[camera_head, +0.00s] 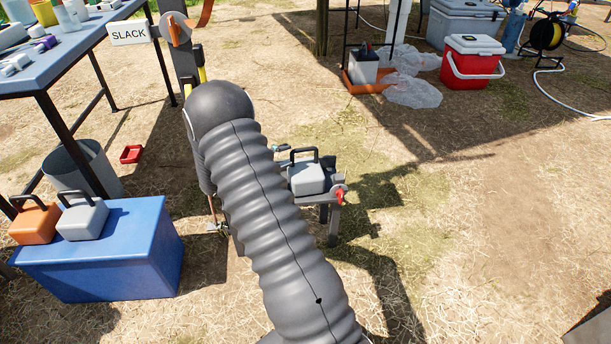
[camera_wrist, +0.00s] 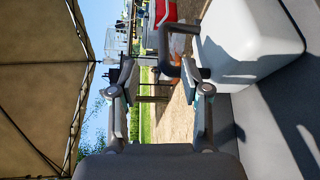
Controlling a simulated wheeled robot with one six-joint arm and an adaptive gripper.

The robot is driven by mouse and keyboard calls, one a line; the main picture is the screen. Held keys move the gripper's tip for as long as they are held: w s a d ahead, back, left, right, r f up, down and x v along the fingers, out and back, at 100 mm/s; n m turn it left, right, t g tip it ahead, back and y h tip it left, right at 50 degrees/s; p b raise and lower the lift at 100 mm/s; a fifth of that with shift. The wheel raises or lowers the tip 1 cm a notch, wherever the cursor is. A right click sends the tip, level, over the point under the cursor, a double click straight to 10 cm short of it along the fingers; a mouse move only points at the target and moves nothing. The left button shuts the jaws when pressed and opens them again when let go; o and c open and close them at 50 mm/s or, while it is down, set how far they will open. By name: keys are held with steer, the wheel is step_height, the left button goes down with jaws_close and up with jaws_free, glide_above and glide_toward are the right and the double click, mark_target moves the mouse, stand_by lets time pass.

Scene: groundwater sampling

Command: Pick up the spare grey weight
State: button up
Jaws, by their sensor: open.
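A light grey weight with a dark handle (camera_head: 306,178) stands on a small grey stand right of my arm. In the wrist view the pale block (camera_wrist: 250,38) fills the upper right, with its dark handle at the fingertips. My gripper (camera_wrist: 157,76) is open, its fingers spread to either side; the handle lies at or just beyond the right finger, and I cannot tell whether it touches. In the head view my arm mostly hides the gripper. Another grey weight (camera_head: 82,218) stands on a blue box (camera_head: 110,265) at the left, beside an orange weight (camera_head: 35,222).
A small red clamp or knob (camera_head: 340,195) is on the stand's right end. A table (camera_head: 60,75) and a post with a SLACK sign (camera_head: 129,33) stand at the left. A red cooler (camera_head: 472,68) stands at the back right. The ground at the right is open.

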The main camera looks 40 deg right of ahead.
mark_target(306, 150)
steer(key=shift+s+d+f, duration=0.1)
steer(key=shift+d+f, duration=0.15)
steer(key=shift+d, duration=1.2)
steer(key=shift+s+d+f, duration=0.1)
steer(key=shift+d+f, duration=0.15)
steer(key=shift+d, duration=1.15)
steer(key=shift+d+f, duration=0.25)
steer(key=shift+d, duration=1.2)
jaws_close()
steer(key=shift+r, duration=0.15)
